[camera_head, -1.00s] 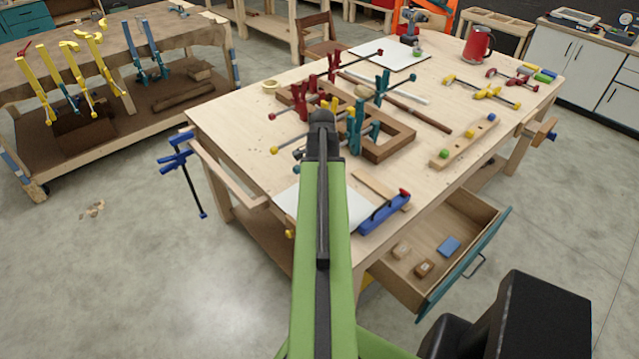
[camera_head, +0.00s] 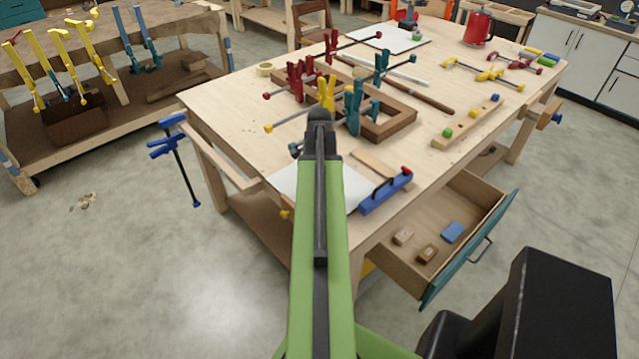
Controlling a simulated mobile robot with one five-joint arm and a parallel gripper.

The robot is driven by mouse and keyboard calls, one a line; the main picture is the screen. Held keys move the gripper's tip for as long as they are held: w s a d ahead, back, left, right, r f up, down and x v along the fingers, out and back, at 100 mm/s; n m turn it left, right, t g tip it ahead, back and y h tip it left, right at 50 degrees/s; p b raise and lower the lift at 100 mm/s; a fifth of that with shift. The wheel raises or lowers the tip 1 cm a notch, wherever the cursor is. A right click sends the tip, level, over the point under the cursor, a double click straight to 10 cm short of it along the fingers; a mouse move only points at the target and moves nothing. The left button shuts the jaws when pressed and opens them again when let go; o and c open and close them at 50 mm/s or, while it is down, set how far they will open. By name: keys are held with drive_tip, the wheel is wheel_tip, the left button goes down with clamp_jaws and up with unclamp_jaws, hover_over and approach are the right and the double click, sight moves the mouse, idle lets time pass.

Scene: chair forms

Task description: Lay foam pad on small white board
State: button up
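A white board (camera_head: 352,186) lies flat at the near edge of the workbench, partly hidden behind my green arm. A larger white board (camera_head: 415,42) lies at the back of the bench. A small blue pad (camera_head: 452,232) lies in the open drawer; it may be the foam pad, but its material cannot be told. My gripper (camera_head: 319,117) is at the far end of my arm, seen from behind, and appears over the bench near the clamped wooden frame. Its fingers are hidden, so I cannot see whether it holds anything.
The open drawer (camera_head: 478,262) juts out at the bench's near right and also holds two small brown blocks. A blue tool (camera_head: 385,192) lies beside the near board. Clamps stand on a wooden frame (camera_head: 385,128). A blue clamp (camera_head: 178,160) hangs off the left side.

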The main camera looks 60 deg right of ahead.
drive_tip(key=shift+f+b, duration=0.25)
drive_tip(key=shift+b, duration=0.05)
drive_tip(key=o, duration=1.4)
drive_tip(key=shift+r, duration=0.1)
wheel_tip(320, 180, up, 17)
drive_tip(key=p, duration=1.7)
drive_tip(key=shift+r+p, duration=0.15)
drive_tip(key=shift+p, duration=0.15)
